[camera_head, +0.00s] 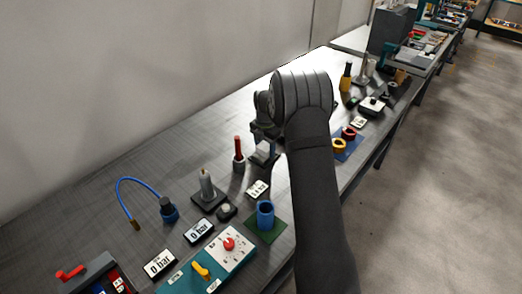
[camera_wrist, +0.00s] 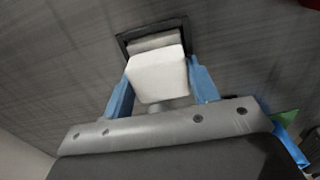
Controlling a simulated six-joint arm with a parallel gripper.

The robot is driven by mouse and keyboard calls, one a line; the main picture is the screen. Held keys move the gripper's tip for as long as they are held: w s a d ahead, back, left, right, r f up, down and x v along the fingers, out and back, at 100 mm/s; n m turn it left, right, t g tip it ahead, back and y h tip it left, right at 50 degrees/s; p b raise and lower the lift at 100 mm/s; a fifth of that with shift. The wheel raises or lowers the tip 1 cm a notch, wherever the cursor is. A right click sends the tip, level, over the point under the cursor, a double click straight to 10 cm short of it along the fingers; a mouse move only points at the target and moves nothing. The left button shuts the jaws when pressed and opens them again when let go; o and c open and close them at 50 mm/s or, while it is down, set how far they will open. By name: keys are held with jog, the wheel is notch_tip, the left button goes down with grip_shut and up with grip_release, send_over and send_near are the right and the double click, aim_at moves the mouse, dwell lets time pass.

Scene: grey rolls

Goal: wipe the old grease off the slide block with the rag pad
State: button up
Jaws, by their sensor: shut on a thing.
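My gripper (camera_wrist: 160,78) has its two blue fingers closed on the sides of a white rag pad (camera_wrist: 158,80). Beyond the pad in the wrist view, a pale grey strip that looks like the slide block (camera_wrist: 153,42) shows inside a dark frame (camera_wrist: 124,38). The pad covers most of it, so I cannot tell whether they touch, and no grease can be made out. In the head view my gripper is low over the bench at the middle, left of my dark arm, and mostly hidden by it.
A red-handled tool (camera_head: 238,150) stands close left of my gripper. A grey post on a dark base (camera_head: 207,190), a blue cup (camera_head: 265,214) and a teal panel (camera_head: 222,258) are nearer. Yellow and red rings (camera_head: 339,146) lie right of my arm. The far-left bench is clear.

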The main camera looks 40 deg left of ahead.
jog(key=w, duration=0.3)
jog(key=shift+w, duration=0.15)
notch_tip(320, 180, up, 8)
dwell(0.5)
jog(key=w+d+f+m, duration=0.2)
jog(key=d+m, duration=0.3)
jog(key=d, duration=0.3)
jog(key=w+d+f+m, duration=0.2)
jog(key=w+d+m, duration=0.2)
jog(key=d+m, duration=0.2)
jog(key=w+d+f+m, duration=0.2)
jog(key=d+m, duration=0.3)
jog(key=d, duration=0.6)
jog(key=shift+w+f+m, duration=0.1)
jog(key=shift+w+m, duration=0.2)
jog(key=shift+w, duration=0.45)
jog(key=s+d+f+m, duration=0.2)
jog(key=d+m, duration=0.4)
jog(key=d, duration=0.3)
jog(key=s+d+f+m, duration=0.2)
jog(key=s+d+m, duration=0.1)
jog(key=d+m, duration=0.4)
jog(key=s+d+f+m, duration=0.2)
jog(key=d+m, duration=0.4)
jog(key=d, duration=0.5)
jog(key=shift+s+f, duration=0.25)
jog(key=shift+f, duration=0.35)
